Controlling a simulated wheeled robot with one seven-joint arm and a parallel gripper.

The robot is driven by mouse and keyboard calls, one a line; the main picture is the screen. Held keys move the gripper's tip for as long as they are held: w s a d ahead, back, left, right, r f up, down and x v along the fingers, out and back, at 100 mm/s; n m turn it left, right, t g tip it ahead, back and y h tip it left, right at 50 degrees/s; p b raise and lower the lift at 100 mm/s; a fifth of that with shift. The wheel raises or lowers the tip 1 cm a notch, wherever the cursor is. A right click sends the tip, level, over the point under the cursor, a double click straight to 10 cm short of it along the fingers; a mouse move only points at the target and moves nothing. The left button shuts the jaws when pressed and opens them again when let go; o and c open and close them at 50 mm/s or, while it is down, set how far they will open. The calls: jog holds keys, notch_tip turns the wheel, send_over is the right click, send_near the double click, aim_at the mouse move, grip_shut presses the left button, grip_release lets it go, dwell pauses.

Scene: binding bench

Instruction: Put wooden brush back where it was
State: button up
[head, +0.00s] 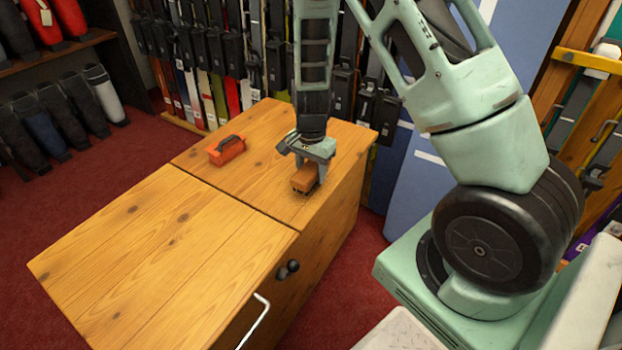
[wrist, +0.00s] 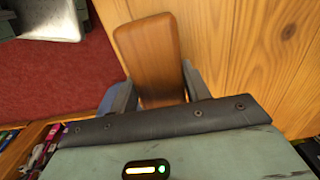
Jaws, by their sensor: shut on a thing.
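The wooden brush (head: 305,180) is a brown block in the head view, at or just above the bench top near its right edge. Whether it touches the wood is unclear. My gripper (head: 308,160) is above it and shut on it, pointing down. In the wrist view the brush (wrist: 150,50) sits between the two dark fingers of my gripper (wrist: 160,88). Its near end is hidden by the gripper body. The wooden bench (head: 150,260) has a seam across its top.
An orange tool with a dark handle (head: 227,150) lies on the bench to the left of my gripper. A rack of bindings and skis (head: 220,60) stands behind the bench. Black knobs (head: 288,269) and a white handle (head: 256,318) stick out of the bench side. The near bench top is clear.

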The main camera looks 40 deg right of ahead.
jog(key=shift+f, duration=0.95)
jog(key=shift+r, duration=0.1)
jog(key=o, duration=1)
jog(key=shift+o, duration=0.2)
